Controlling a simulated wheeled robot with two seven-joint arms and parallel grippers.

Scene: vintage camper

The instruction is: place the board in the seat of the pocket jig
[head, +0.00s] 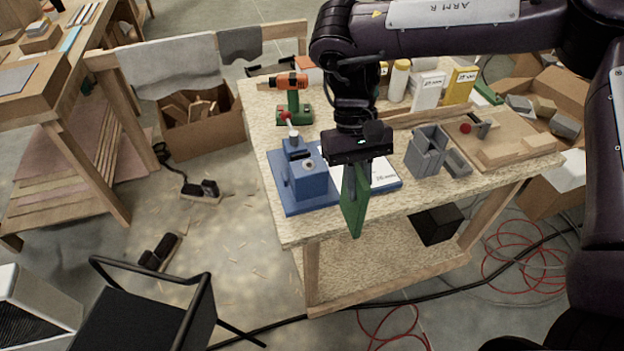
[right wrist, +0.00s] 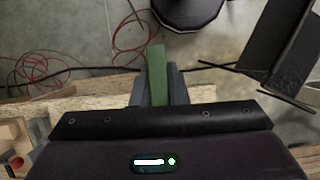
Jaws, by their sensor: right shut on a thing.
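My right gripper (head: 357,180) is shut on a green board (head: 354,207), which hangs upright and edge-on below the fingers near the bench's front edge. In the right wrist view the board (right wrist: 157,75) stands between the two grey fingers (right wrist: 157,88). The blue pocket jig (head: 309,184) is on the bench just left of the board, with a raised block and a red-tipped lever on its base plate. The board looks apart from the jig's block; the seat is not clearly seen. My left gripper is not in view.
The wooden bench (head: 297,232) has a green and orange drill (head: 292,98) behind the jig. A grey holder (head: 428,150) stands to the right, beside a wooden board with clamp (head: 510,140). White and yellow boxes (head: 460,85) line the back. A white sheet (head: 384,174) lies behind the gripper.

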